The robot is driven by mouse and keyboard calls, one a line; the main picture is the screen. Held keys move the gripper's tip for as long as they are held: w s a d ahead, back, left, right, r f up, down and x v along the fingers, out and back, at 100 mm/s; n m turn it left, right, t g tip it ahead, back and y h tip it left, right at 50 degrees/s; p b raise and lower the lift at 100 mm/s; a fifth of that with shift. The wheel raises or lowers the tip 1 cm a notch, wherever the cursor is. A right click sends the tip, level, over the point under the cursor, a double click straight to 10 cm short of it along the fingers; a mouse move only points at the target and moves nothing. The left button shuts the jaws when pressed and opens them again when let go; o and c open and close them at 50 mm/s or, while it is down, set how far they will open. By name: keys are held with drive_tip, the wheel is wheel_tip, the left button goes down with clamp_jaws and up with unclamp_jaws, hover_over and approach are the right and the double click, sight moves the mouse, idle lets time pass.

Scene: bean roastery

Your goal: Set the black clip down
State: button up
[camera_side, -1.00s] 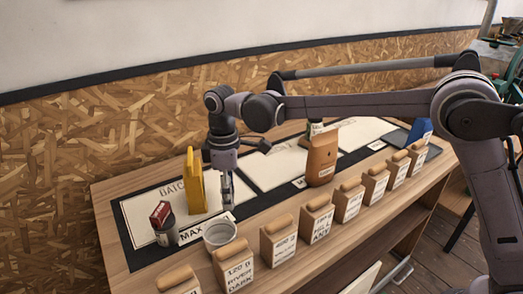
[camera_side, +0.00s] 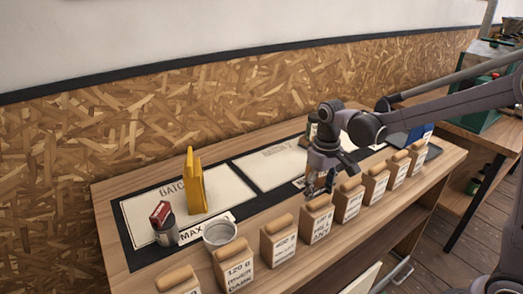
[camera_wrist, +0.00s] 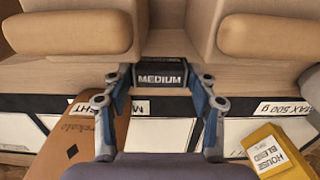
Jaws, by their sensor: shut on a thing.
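The black clip (camera_wrist: 161,76), marked MEDIUM, sits between the two fingers of my gripper (camera_wrist: 161,88) in the wrist view. My gripper is shut on it. In the side view my gripper (camera_side: 319,191) hangs low, just behind the row of wooden blocks near the table's middle. In the wrist view the clip shows in front of the gap between two rounded block tops. Whether it touches the table is not clear.
Wooden blocks with labels, such as this one (camera_side: 278,240), line the front edge. A yellow bag (camera_side: 195,187), a metal cup (camera_side: 220,234) and a red-topped jar (camera_side: 163,225) stand at left. A brown bag (camera_wrist: 108,128) is close on the wrist view's left. White panels (camera_side: 165,208) lie behind.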

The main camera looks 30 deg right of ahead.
idle(0.4)
wheel_tip(320, 180, up, 20)
hover_over(288, 182)
wheel_tip(288, 182, down, 24)
drive_tip(key=shift+a+r, duration=0.15)
drive_tip(key=shift+r, duration=0.1)
idle(1.0)
drive_tip(key=shift+f, duration=0.15)
drive_tip(key=o, duration=0.8)
